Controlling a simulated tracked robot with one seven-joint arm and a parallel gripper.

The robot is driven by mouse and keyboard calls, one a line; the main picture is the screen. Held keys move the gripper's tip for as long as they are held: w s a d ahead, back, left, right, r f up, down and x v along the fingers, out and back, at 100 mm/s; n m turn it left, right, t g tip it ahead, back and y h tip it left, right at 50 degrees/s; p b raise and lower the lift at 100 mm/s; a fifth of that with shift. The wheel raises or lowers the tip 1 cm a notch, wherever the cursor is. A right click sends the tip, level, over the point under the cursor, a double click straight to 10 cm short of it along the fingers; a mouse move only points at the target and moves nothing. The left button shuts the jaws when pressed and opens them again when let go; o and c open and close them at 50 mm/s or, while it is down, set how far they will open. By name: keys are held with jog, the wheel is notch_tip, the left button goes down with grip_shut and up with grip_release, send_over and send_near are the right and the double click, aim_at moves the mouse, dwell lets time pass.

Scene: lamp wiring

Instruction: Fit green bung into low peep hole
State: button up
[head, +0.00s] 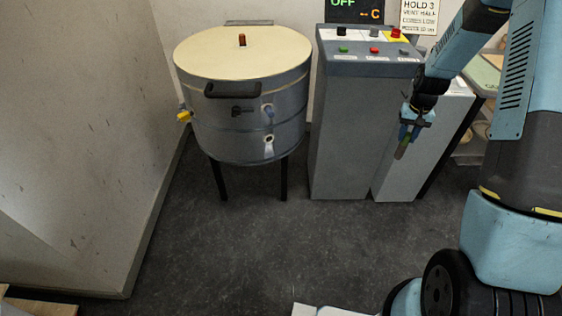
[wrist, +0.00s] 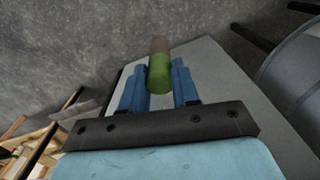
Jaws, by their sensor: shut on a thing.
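The green bung (head: 402,150) is between the blue fingers of my gripper (head: 409,130), which is shut on it. In the wrist view my gripper (wrist: 160,88) holds the bung (wrist: 159,75), with its green end near the camera and a brownish end pointing away. The round grey kiln (head: 225,130) stands to the left with its pale lid down. The low peep hole (head: 269,140) is a small pale-rimmed spot low on the kiln's front right. A bluish-grey fitting (head: 268,110) sits above it. The gripper is well to the right of the kiln, in front of grey cabinets.
A grey control cabinet (head: 345,135) with buttons stands right of the kiln, beside a lower grey cabinet (head: 410,160). A yellow fitting (head: 184,116) sticks out of the kiln's left side. A wall (head: 80,130) runs along the left. The dark floor (head: 240,240) in front is clear.

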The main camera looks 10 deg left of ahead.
jog(key=shift+d, duration=0.2)
jog(key=shift+w+a+f, duration=0.15)
jog(key=shift+f, duration=0.1)
jog(key=w+a+f+n+t+y, duration=0.15)
jog(key=w+a+f+t, duration=0.3)
jog(key=a+f, duration=0.55)
jog(key=w+a+f+n+t+y, duration=0.15)
jog(key=w+a+f+t, duration=0.35)
jog(key=a, duration=0.8)
jog(key=s+a+f+n+t+y, duration=0.1)
jog(key=s+a+f+y, duration=0.1)
jog(key=s+a, duration=0.2)
jog(key=s+a+f+n+t+y, duration=0.1)
jog(key=s+a+f+t+y, duration=0.1)
jog(key=a, duration=0.7)
jog(key=s+a+f+n+t+y, duration=0.2)
jog(key=s+a+y, duration=0.1)
jog(key=s+a, duration=0.3)
jog(key=shift+a+f+y, duration=0.3)
jog(key=shift+a+f, duration=0.1)
jog(key=shift+s, duration=0.1)
